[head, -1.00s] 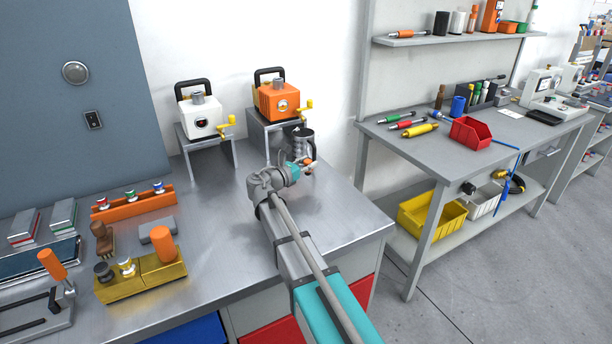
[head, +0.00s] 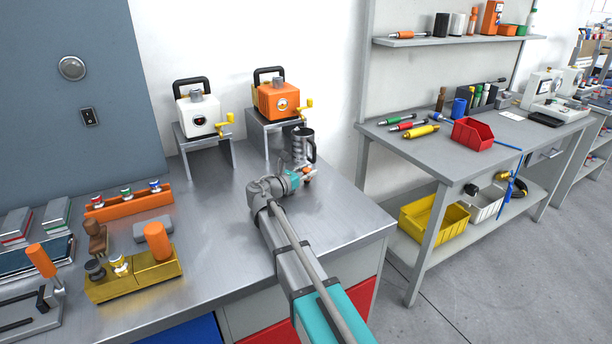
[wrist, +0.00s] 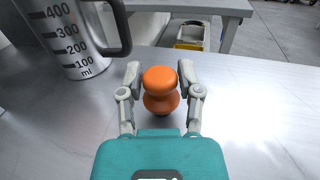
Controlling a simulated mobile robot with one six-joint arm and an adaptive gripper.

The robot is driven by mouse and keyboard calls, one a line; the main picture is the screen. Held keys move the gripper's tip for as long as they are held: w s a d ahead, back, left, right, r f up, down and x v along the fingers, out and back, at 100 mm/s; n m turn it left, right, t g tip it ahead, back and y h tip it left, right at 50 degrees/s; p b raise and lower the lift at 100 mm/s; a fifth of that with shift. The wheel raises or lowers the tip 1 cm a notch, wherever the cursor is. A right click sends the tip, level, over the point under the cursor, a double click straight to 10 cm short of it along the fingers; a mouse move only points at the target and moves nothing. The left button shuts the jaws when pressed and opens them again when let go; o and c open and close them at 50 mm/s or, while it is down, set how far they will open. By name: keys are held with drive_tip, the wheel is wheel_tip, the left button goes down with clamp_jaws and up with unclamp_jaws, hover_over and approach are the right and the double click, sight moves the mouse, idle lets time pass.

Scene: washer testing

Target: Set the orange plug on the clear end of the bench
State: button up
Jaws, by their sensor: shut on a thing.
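The orange plug (wrist: 161,92) is a rounded knob with a narrow waist. In the wrist view it is upright between the two fingers of my gripper (wrist: 161,90), which are shut on it. In the head view my gripper (head: 304,178) is over the right part of the bench (head: 340,215), and only a little of the orange plug (head: 307,181) shows past the fingers. The plug is at or just above the bench top; I cannot tell whether it touches.
A steel measuring jug (head: 299,147), also in the wrist view (wrist: 75,35), stands close behind my gripper. White (head: 198,115) and orange (head: 279,101) cranked machines stand on risers behind. Bench top to the right and front of my gripper is clear. A brass block (head: 135,280) stands left.

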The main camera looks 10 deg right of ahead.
drive_tip(key=shift+f, duration=0.2)
drive_tip(key=o, duration=0.9)
drive_tip(key=shift+r, duration=0.1)
drive_tip(key=shift+o, duration=0.2)
drive_tip(key=shift+r, duration=0.2)
drive_tip(key=v, duration=1.2)
drive_tip(key=shift+f, duration=0.1)
